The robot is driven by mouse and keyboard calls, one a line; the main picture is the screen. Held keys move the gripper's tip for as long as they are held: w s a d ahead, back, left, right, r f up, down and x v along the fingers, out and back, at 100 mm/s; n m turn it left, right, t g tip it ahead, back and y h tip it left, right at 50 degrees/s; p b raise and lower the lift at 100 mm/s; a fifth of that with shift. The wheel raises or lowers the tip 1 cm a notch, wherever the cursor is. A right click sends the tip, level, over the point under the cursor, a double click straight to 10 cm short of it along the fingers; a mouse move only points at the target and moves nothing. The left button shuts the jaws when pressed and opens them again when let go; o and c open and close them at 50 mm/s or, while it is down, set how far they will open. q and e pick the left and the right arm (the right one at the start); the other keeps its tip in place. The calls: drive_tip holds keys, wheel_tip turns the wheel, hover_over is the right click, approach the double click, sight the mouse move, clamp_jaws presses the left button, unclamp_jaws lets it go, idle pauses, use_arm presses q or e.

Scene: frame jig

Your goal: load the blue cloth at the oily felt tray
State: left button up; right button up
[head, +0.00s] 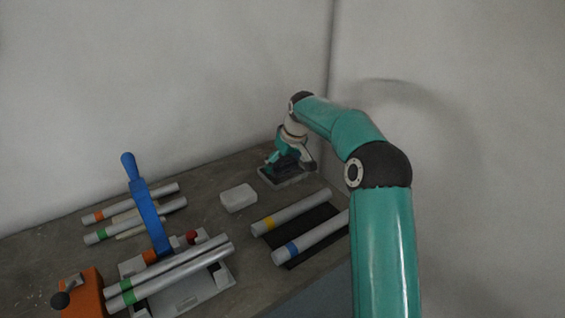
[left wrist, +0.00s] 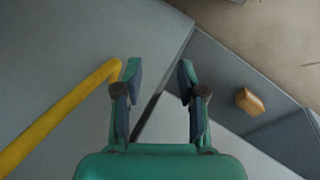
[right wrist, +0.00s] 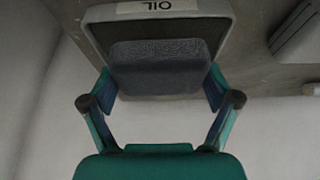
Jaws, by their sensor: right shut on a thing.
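The oily felt tray (head: 296,182) stands at the back of the bench in the head view, dark inside with a grey rim. In the right wrist view the tray (right wrist: 225,38) carries an "OIL" label. My right gripper (right wrist: 160,88) is shut on a dark blue-grey cloth (right wrist: 160,66), which spans between its fingertips in front of the tray's dark inside. Whether the cloth touches the felt I cannot tell. In the head view my right gripper (head: 284,160) is at the tray, partly hiding it. My left gripper (left wrist: 158,75) is open and empty.
A pale block (head: 238,198) lies left of the tray. Tubes with yellow (head: 290,212) and blue bands rest on a dark mat in front. A jig with a blue lever (head: 150,215) and an orange block (head: 82,292) stand at front left. A yellow bar (left wrist: 65,115) shows near my left gripper.

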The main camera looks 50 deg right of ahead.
sight(282, 161)
idle(0.4)
wheel_tip(282, 161, up, 7)
drive_tip(key=p, duration=0.6)
drive_tip(key=shift+p, duration=0.3)
idle(0.5)
